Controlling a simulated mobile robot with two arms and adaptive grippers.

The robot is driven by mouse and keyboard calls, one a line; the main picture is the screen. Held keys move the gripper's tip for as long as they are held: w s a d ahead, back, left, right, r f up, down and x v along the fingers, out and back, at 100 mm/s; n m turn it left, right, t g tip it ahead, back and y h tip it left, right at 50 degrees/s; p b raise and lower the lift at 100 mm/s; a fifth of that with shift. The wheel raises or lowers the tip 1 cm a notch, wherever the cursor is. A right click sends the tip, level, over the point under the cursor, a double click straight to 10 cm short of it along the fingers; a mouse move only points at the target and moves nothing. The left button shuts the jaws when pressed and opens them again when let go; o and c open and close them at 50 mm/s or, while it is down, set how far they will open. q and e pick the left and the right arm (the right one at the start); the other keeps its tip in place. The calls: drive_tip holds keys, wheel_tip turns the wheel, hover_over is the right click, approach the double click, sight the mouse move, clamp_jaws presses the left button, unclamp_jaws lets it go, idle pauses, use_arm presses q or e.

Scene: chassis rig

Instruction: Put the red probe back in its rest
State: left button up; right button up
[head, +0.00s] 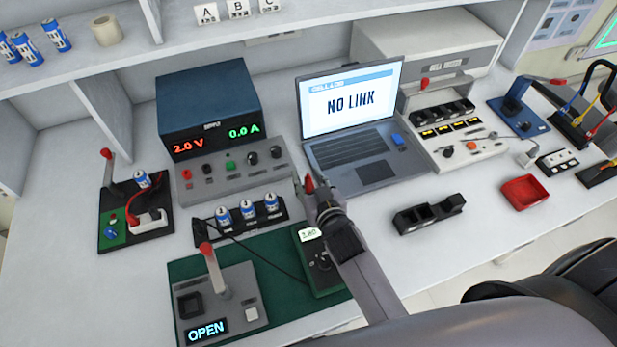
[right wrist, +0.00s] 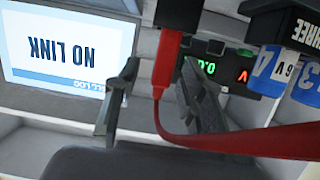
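The red probe (right wrist: 166,62) is upright in the right wrist view, between the fingers of my right gripper (right wrist: 160,85). A gap shows between the probe and the left finger; it is close to the right finger. Its red lead (right wrist: 230,143) curves away right, in front of that finger. Its upper end meets a black part (right wrist: 180,15); I cannot tell whether this is the rest. In the head view, my right gripper (head: 309,187) stands in front of the laptop's left corner, with red between its fingers. My left gripper is not in view.
The power supply (head: 210,105) and laptop (head: 372,172) stand behind. A black slotted block (head: 405,222) and red tray (head: 525,193) lie right, with bare bench between them.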

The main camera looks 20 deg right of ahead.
drive_tip(key=v, duration=1.2)
idle(0.5)
